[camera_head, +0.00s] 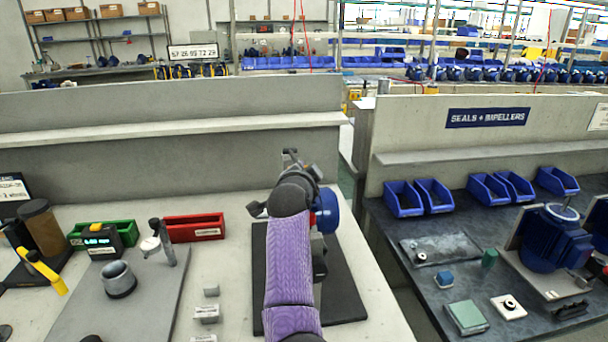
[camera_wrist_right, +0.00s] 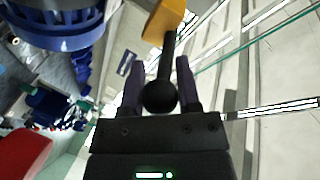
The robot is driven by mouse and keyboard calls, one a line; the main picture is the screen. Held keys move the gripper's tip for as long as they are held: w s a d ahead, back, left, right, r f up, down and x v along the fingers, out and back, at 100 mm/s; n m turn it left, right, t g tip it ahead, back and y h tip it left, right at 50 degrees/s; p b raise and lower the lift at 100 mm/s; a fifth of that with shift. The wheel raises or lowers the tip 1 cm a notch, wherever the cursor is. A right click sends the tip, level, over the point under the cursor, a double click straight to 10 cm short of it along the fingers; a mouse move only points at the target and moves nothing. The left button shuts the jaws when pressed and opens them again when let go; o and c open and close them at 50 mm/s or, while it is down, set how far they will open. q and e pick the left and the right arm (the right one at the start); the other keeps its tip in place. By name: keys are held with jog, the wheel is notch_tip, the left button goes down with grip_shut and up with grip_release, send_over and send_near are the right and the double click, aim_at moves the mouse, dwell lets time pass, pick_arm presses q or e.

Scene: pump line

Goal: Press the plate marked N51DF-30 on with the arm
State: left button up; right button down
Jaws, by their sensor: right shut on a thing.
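My right arm reaches up the middle of the head view, and its gripper end hides much of what lies behind. In the right wrist view my right gripper (camera_wrist_right: 161,66) has its two dark fingers on either side of a black ball-ended lever (camera_wrist_right: 160,95). The lever's rod runs up to a yellow-orange part (camera_wrist_right: 168,20). A blue ribbed pump body (camera_wrist_right: 60,30) fills the upper left there; a blue round part (camera_head: 327,210) shows beside my arm in the head view. I cannot make out a plate marked N51DF-30. My left gripper is not in view.
A black mat (camera_head: 345,290) lies under the arm. To the left are small grey labelled blocks (camera_head: 207,313), a red bin (camera_head: 194,228), a green bin (camera_head: 120,232), a grey cup (camera_head: 119,279) and a yellow-handled tool (camera_head: 46,272). A separate dark bench (camera_head: 400,240) stands right.

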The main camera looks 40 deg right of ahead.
jog(key=shift+f, duration=0.35)
